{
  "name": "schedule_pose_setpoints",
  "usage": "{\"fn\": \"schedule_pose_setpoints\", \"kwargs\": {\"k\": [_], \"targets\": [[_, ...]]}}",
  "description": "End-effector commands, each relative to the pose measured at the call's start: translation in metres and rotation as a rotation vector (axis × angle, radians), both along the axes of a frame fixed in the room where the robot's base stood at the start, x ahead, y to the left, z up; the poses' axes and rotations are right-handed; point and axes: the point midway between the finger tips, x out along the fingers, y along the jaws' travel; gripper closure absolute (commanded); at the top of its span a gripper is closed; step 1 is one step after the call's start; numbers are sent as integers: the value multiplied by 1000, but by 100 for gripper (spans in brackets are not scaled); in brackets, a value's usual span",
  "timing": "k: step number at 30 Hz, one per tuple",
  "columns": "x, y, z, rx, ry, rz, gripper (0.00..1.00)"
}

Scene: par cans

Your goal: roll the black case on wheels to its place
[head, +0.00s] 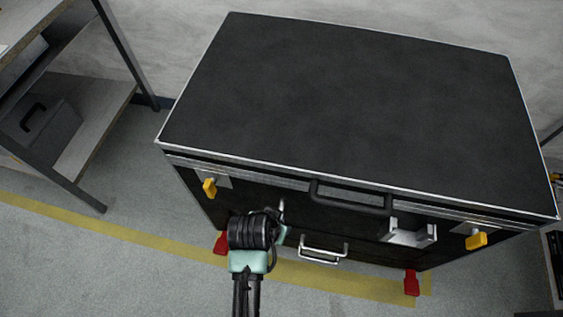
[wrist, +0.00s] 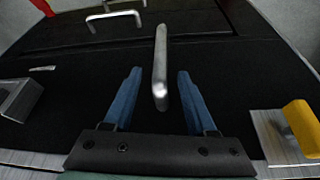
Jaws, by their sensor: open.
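The black case (head: 350,100) stands upright on the floor, with pale metal edges. Its front carries a dark top handle (head: 350,197), yellow latches (head: 209,187) and a lower silver handle (head: 322,250). Red parts (head: 411,283) show at its bottom corners; the wheels themselves are hidden. My gripper (wrist: 159,73) is at the left part of the front, its two blue fingers apart. In the wrist view a silver upright bar handle (wrist: 161,50) runs between the fingers, with gaps visible on both sides. In the head view my arm hides the fingers.
Yellow floor tape (head: 100,228) runs along the floor and under the case's front. A shelf unit (head: 90,130) with a grey box (head: 45,135) stands at left. A wall (head: 170,40) is behind. Dark equipment (head: 555,250) shows at the right edge. The floor at front left is clear.

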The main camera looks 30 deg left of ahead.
Motion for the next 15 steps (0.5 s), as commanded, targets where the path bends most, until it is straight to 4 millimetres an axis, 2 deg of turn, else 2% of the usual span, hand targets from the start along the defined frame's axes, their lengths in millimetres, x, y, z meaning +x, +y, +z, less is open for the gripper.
{"fn": "schedule_pose_setpoints", "kwargs": {"k": [1,6,10,15], "targets": [[5,1,-15,0,0,1,43],[18,1,-46,0,0,0,43],[25,2,-62,1,-1,0,43],[30,3,-71,2,-2,2,43]]}}
